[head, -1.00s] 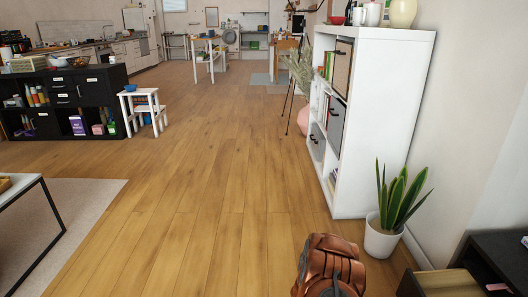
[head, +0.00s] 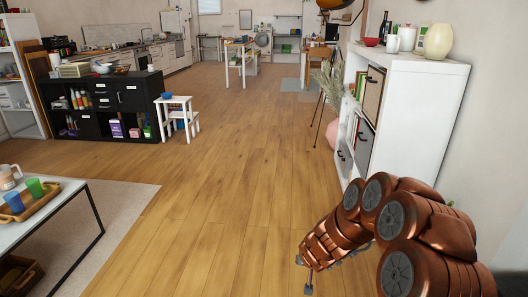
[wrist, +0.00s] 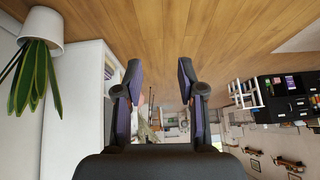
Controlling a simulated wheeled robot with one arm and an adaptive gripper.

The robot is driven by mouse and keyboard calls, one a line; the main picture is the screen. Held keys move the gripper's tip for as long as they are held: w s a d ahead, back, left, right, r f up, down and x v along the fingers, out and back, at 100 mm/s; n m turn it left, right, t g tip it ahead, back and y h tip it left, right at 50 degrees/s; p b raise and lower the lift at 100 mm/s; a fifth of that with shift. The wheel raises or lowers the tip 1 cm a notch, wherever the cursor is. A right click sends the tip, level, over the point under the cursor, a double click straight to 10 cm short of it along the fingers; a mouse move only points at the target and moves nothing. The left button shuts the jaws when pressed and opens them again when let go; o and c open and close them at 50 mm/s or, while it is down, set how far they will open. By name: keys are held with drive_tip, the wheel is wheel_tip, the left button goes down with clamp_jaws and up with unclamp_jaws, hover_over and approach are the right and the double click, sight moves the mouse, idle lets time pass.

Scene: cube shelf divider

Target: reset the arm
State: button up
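My copper-coloured arm (head: 405,235) is raised in the lower right of the head view, bent over the floor in front of the white cube shelf. My gripper (wrist: 157,75) shows in the wrist view with its two dark fingers spread wide apart and nothing between them. In the head view only small grey tips show at the arm's left end, low over the wood floor. The arm hides the lower front of the shelf and most of the potted plant.
The white cube shelf (head: 425,75) stands at the right wall with jars on top. The potted plant (wrist: 40,60) shows upside down in the wrist view. A low table (head: 62,212) with a tray (head: 36,206) and cups is at left. The middle floor (head: 215,190) is clear.

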drive_tip(key=s+a+r+n+g+y+p, duration=0.1)
drive_tip(key=s+a+r+y+p, duration=0.15)
drive_tip(key=s+r, duration=0.45)
drive_tip(key=s+a+r+n+g+y+p, duration=0.15)
drive_tip(key=a+r+p, duration=0.25)
drive_tip(key=r, duration=0.6)
drive_tip(key=s+a+r+n+y+p, duration=0.1)
drive_tip(key=s+a+r+p, duration=0.3)
drive_tip(key=r, duration=0.5)
drive_tip(key=s+d+r+g+h+p, duration=0.1)
drive_tip(key=s+d+r+g+p, duration=0.1)
drive_tip(key=s+r, duration=0.4)
drive_tip(key=s+d+r+m+g+h+p, duration=0.1)
drive_tip(key=s+d+r+p, duration=0.4)
drive_tip(key=s, duration=1)
drive_tip(key=s+d+r+m+g+h+p, duration=0.1)
drive_tip(key=s+d+r+g+h+p, duration=0.1)
drive_tip(key=s+d+r, duration=0.5)
drive_tip(key=s+g+p, duration=0.1)
drive_tip(key=s, duration=0.2)
drive_tip(key=shift+s+d+h, duration=0.2)
drive_tip(key=shift+s+h, duration=0.05)
drive_tip(key=shift+h, duration=0.15)
